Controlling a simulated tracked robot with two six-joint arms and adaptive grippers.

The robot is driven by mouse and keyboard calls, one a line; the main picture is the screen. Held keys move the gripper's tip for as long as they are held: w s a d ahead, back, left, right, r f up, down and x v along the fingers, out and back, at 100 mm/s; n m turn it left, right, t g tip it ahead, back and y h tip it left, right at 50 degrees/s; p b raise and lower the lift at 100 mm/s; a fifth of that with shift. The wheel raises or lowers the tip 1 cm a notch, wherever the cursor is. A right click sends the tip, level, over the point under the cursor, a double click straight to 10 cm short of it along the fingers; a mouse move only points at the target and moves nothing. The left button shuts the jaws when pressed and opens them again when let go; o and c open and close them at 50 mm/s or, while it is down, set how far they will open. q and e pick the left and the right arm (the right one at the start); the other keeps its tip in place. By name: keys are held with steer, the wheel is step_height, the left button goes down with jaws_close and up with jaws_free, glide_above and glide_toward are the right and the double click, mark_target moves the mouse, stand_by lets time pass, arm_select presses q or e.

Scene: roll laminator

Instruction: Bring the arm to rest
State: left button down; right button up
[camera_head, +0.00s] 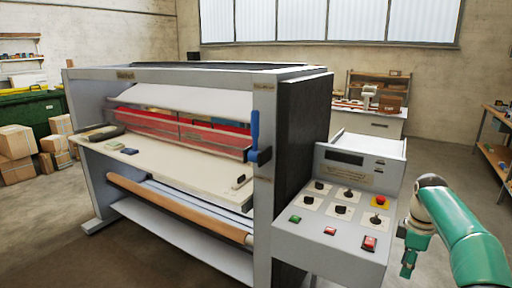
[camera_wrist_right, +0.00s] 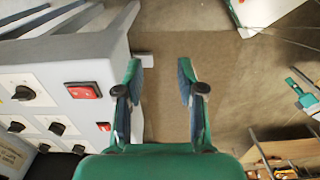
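My right arm comes in at the right of the head view, and its green gripper (camera_head: 408,258) hangs beside the right edge of the control panel (camera_head: 330,240). In the right wrist view the two fingers of this gripper (camera_wrist_right: 160,95) stand apart with bare floor between them, so it is open and empty. The panel with its red rocker switch (camera_wrist_right: 84,91) lies just left of the fingers, and I cannot tell whether they touch it. My left gripper is not in view.
The roll laminator (camera_head: 180,150) fills the middle, with a blue lever (camera_head: 255,135) on its near side post. A wooden shelf (camera_head: 497,155) stands at the far right. Cardboard boxes (camera_head: 18,142) are stacked at the left. The floor right of the panel is clear.

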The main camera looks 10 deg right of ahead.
steer(key=a+f+m+y, duration=0.1)
steer(key=a+f+m, duration=0.1)
steer(key=a+f, duration=0.95)
steer(key=a+f+m+y, duration=0.2)
steer(key=a+f, duration=0.6)
steer(key=f, duration=0.6)
steer(key=s+a+f+m+b, duration=0.1)
steer(key=s+a+f+m, duration=0.3)
steer(key=s+a+f, duration=0.55)
steer(key=s+a+m+y, duration=0.1)
steer(key=s+a+m, duration=0.3)
steer(key=s, duration=1.1)
steer(key=shift+a+r+t+b, duration=0.2)
steer(key=shift+a+t+b, duration=0.15)
steer(key=shift+a, duration=0.65)
